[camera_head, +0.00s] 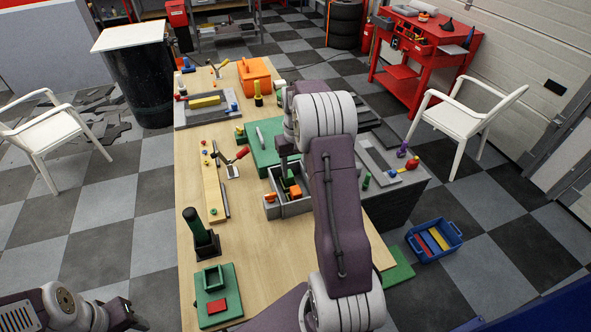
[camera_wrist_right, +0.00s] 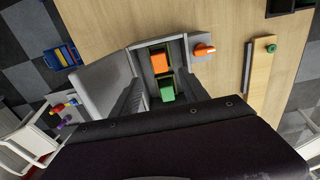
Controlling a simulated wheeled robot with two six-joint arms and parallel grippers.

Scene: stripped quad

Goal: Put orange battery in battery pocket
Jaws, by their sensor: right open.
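A grey open box (camera_head: 296,208) stands on the table, with an orange block (camera_head: 295,191) and a green block inside. In the right wrist view the box (camera_wrist_right: 145,50) holds the orange block (camera_wrist_right: 159,62) and the green block (camera_wrist_right: 167,91). A smaller orange piece (camera_head: 270,198) sits at its left side and also shows in the wrist view (camera_wrist_right: 204,50). I cannot tell which orange piece is the battery. A green square pocket (camera_head: 213,279) stands on a green plate; I cannot tell whether it is the battery pocket. My right gripper (camera_head: 286,178) is open, pointing down over the grey box.
A dark green cylinder in a black holder (camera_head: 207,245) stands front left. A green board (camera_head: 262,148), an orange bin (camera_head: 254,76) and a grey tray (camera_head: 185,121) lie farther back. Bare wood (camera_head: 246,240) is free in front of the grey box.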

